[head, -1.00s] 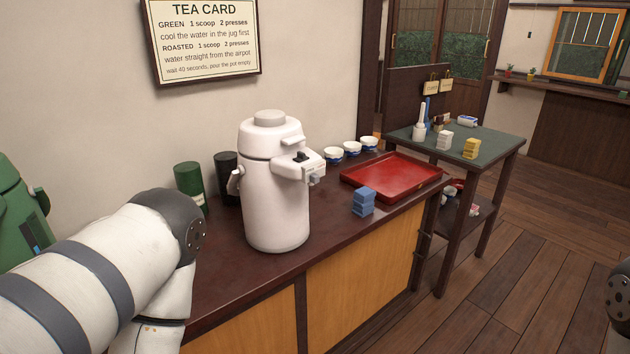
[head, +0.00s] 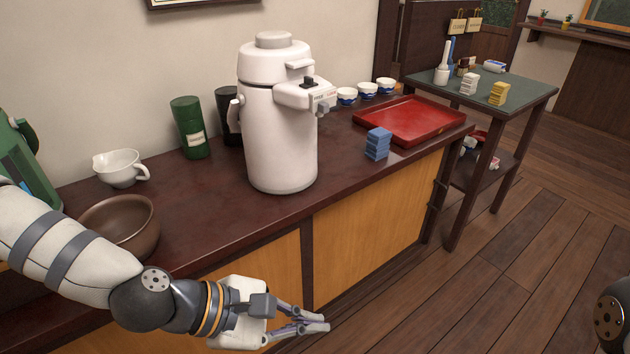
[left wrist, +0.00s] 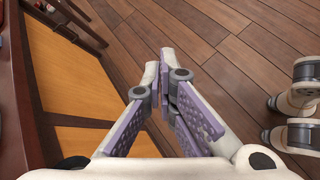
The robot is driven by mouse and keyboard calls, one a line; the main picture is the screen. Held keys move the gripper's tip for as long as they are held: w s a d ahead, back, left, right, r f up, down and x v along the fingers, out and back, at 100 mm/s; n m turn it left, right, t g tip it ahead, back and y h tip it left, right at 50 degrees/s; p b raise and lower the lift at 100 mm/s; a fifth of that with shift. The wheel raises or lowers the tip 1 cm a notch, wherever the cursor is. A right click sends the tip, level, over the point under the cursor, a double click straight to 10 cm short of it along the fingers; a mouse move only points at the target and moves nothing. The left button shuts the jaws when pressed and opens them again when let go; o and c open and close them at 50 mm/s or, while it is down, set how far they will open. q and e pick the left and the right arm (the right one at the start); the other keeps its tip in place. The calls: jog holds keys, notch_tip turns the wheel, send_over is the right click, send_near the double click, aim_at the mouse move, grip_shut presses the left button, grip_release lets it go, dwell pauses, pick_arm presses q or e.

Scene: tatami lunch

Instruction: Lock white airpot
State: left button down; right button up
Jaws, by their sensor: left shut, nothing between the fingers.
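The white airpot (head: 280,130) stands upright on the dark wooden counter in the head view. Its spout block faces right, with a small black piece (head: 309,83) on top and a grey knob (head: 323,107) at its side. My left gripper (head: 322,325) is below and in front of the counter's front edge, apart from the airpot. It is shut and empty. In the left wrist view its purple-padded fingers (left wrist: 165,85) come together over the floor. Of my right arm only a dark joint shows at the right edge in the head view; its gripper is out of view.
A brown bowl (head: 122,228) and a white jug (head: 120,168) sit left of the airpot. Green (head: 188,128) and black canisters stand behind it. Blue blocks (head: 378,144), a red tray (head: 410,137) and white cups (head: 367,89) are to the right. The counter front (head: 375,230) borders open floor.

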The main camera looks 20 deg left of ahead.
pick_arm(q)
jog(key=w+a+r+n+t+b, duration=0.1)
jog(key=w+a+r+n+t, duration=0.3)
jog(key=a+r, duration=0.3)
jog(key=w+a+r+n+t+b, duration=0.1)
jog(key=w+a+r+n+t, duration=0.4)
jog(key=r, duration=0.9)
jog(key=shift+w+a+n+t+h, duration=0.35)
jog(key=shift+w+a+n, duration=0.25)
jog(key=shift+w+a, duration=0.5)
pick_arm(e)
jog(key=shift+g, duration=0.5)
jog(key=x, duration=0.4)
jog(key=shift+s+r, duration=0.2)
jog(key=shift+s, duration=0.2)
pick_arm(q)
jog(key=shift+w+d, duration=0.15)
jog(key=b, duration=0.2)
send_near(323, 110)
jog(key=x, duration=0.7)
pick_arm(e)
jog(key=shift+x, duration=0.85)
jog(key=shift+s, duration=0.1)
